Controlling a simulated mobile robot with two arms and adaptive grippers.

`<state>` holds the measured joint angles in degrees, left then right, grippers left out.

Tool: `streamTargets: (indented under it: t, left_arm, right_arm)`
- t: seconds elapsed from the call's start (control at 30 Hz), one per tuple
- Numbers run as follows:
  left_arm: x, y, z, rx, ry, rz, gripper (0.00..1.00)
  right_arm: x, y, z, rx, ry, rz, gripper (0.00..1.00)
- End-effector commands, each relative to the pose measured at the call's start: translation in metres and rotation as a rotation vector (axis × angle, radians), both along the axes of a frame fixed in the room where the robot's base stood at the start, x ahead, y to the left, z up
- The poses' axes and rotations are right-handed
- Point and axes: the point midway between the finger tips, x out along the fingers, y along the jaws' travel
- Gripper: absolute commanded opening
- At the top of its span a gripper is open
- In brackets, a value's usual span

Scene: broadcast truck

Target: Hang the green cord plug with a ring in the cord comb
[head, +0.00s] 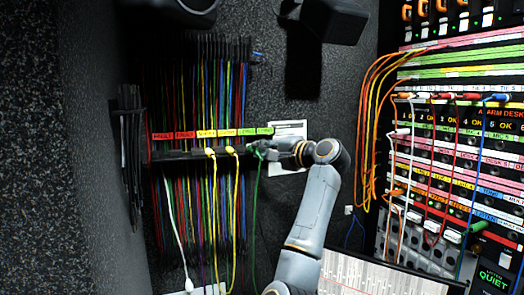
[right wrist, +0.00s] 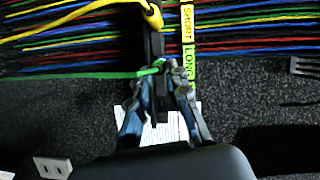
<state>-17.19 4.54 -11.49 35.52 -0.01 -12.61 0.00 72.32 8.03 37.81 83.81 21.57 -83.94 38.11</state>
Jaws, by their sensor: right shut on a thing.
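The cord comb (head: 190,155) is a dark horizontal bar on the wall, with many coloured cords hanging around it; in the right wrist view the comb (right wrist: 155,40) runs up the middle of the picture. My right gripper (head: 260,149) is at the comb's right end. In the right wrist view, its fingers (right wrist: 163,72) are closed around the green cord plug (right wrist: 152,70), beside the comb's dark bar. The green cord (head: 256,190) hangs down from the gripper. The fingers partly hide the plug, and I cannot tell whether it sits in a slot. My left gripper is not in view.
Coloured labels (head: 205,133) run above the comb. Yellow cords (head: 233,152) hang in it just left of my gripper. A white cord (head: 172,220) hangs further left. A patch panel (head: 455,150) with plugged cords stands at the right. A pale sheet (head: 291,130) is behind my gripper.

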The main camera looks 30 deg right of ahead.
Motion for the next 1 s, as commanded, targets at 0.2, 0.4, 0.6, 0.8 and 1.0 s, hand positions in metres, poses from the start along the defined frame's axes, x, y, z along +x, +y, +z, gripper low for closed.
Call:
streamTargets:
  t: [0.2, 0.4, 0.6, 0.8, 1.0]
  left_arm:
    - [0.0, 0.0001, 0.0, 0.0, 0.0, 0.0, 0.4]
    - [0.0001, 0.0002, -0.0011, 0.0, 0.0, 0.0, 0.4]
    - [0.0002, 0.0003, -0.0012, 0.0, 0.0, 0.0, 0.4]
    - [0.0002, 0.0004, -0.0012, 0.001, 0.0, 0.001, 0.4]
    - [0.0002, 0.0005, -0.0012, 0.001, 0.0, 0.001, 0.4]
  right_arm:
    - [0.0, -0.0002, -0.0001, 0.0, 0.0, -0.001, 0.0]
    - [0.0, -0.0003, -0.0028, 0.0, 0.0, -0.001, 0.0]
    - [0.0, -0.0002, -0.0032, 0.0, 0.0, 0.0, 0.0]
    - [0.0, -0.0002, -0.0031, 0.0, 0.0, 0.0, 0.39]
    - [0.0, -0.0001, -0.0031, 0.0, 0.0, 0.0, 0.43]
